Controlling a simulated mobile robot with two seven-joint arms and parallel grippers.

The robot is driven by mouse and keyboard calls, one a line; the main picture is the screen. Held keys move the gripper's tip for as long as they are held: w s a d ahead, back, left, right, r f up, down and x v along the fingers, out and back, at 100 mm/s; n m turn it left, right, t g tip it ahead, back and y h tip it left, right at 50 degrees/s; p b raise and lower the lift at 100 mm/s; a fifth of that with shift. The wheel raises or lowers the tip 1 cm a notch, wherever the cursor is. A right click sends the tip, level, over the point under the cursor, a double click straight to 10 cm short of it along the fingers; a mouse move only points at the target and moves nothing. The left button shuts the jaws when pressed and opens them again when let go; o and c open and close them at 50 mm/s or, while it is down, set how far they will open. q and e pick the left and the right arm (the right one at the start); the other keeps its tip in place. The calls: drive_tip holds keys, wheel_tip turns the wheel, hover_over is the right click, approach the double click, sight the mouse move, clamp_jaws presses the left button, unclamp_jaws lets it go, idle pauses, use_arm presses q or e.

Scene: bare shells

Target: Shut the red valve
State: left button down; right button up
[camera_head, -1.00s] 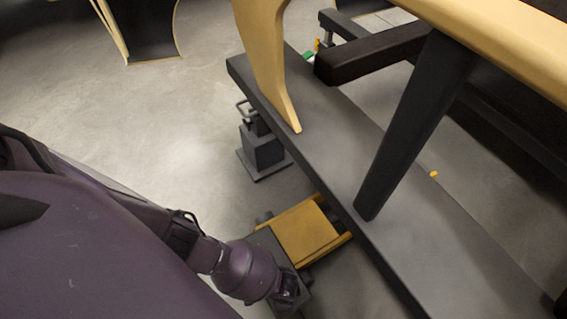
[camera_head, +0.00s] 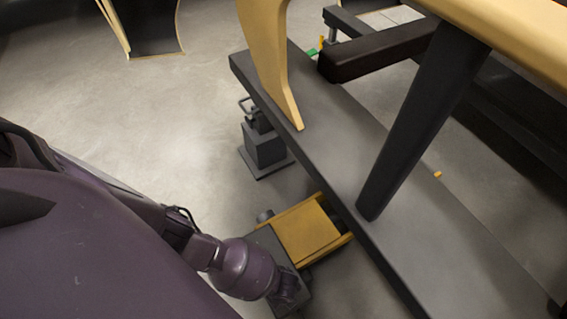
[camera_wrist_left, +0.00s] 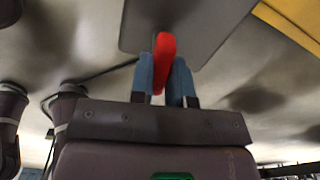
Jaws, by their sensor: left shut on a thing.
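The red valve (camera_wrist_left: 163,50) shows in the left wrist view as a narrow red handle in front of a flat grey plate (camera_wrist_left: 205,35). My left gripper (camera_wrist_left: 162,72) has its two blue fingers shut on the red handle, one on each side. In the head view my left wrist and gripper (camera_head: 288,291) are low in the middle, over a dark grey box. The valve cannot be made out there, and the fingertips are hidden. My right gripper is in neither view.
A yellow piece (camera_head: 308,234) adjoins the dark box (camera_head: 262,242). A long grey bench (camera_head: 330,150) with tan and black legs on it runs diagonally to the right. A grey pedestal (camera_head: 264,148) stands beside the bench. The floor (camera_head: 190,110) at left is open.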

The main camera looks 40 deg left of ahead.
use_arm(q)
drive_tip(key=shift+a+f+m, duration=0.1)
drive_tip(key=shift+m, duration=1)
drive_tip(key=c, duration=1.1)
unclamp_jaws()
